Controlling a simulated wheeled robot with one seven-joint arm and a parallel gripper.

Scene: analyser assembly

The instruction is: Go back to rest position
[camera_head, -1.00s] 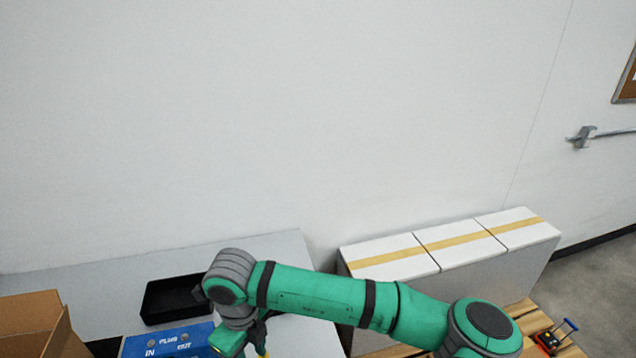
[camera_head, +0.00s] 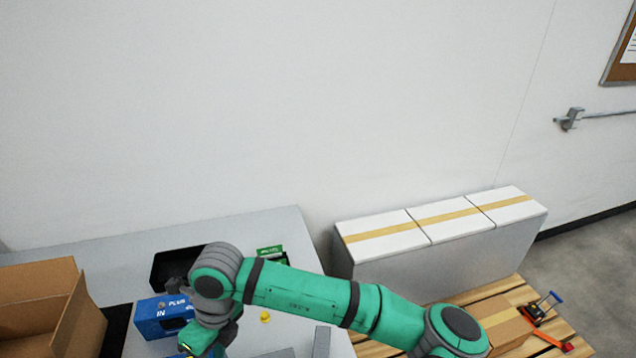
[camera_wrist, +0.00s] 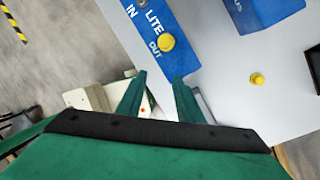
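My gripper (camera_wrist: 160,84) is open in the wrist view, its two green fingers apart with nothing between them. In the head view my arm reaches left over the table, and its fingertips are not clear there. A blue unit marked LITE (camera_wrist: 152,32) lies beyond the fingers, with a yellow plug (camera_wrist: 167,42) at its OUT end. A second blue unit (camera_wrist: 262,10) is at the upper right of the wrist view. A blue PLUS unit (camera_head: 150,328) shows in the head view, partly behind my arm. A loose yellow piece (camera_head: 265,316) lies on the table.
A black tray (camera_head: 165,265) and a green item (camera_head: 270,251) stand at the back of the grey table (camera_head: 110,257). An open cardboard box (camera_head: 40,300) is at the left. White taped boxes (camera_head: 430,255) and a wooden pallet (camera_head: 510,290) are at the right.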

